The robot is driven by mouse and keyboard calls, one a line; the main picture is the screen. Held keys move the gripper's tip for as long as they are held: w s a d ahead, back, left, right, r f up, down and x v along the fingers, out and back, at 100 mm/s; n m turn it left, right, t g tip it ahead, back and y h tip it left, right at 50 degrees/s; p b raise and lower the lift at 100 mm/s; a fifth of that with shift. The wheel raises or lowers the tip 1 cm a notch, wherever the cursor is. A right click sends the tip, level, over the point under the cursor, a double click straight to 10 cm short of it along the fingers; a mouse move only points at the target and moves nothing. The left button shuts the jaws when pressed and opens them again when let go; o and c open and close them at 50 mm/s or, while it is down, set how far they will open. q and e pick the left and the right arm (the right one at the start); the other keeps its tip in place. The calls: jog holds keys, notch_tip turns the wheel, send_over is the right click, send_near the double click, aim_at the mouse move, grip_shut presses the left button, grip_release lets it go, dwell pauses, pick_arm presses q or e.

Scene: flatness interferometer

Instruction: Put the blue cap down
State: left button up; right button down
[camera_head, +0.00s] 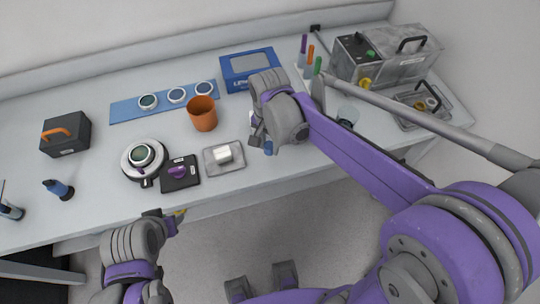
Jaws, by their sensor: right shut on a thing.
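My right gripper (259,137) is over the middle of the table, to the right of the clear tray. It is shut on a small blue thing, which looks like the blue cap (268,149); only a bit of it shows beneath the fingers. I cannot tell whether it touches the table. My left gripper (168,216) is low at the front, just off the table's edge; its jaws are too small and turned to read.
A clear tray with a white block (223,154), a black box with a purple knob (180,173) and a round instrument (143,158) stand left of my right gripper. An orange cup (202,114) is behind. Bare table (225,182) shows along the front edge.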

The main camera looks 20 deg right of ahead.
aim_at(270, 160)
jog(key=shift+s+f, duration=0.1)
jog(key=shift+f, duration=2.2)
jog(key=shift+f+b, duration=0.15)
jog(key=shift+b, duration=0.15)
jog(key=c, duration=0.5)
grip_release()
jog(key=shift+c, duration=0.2)
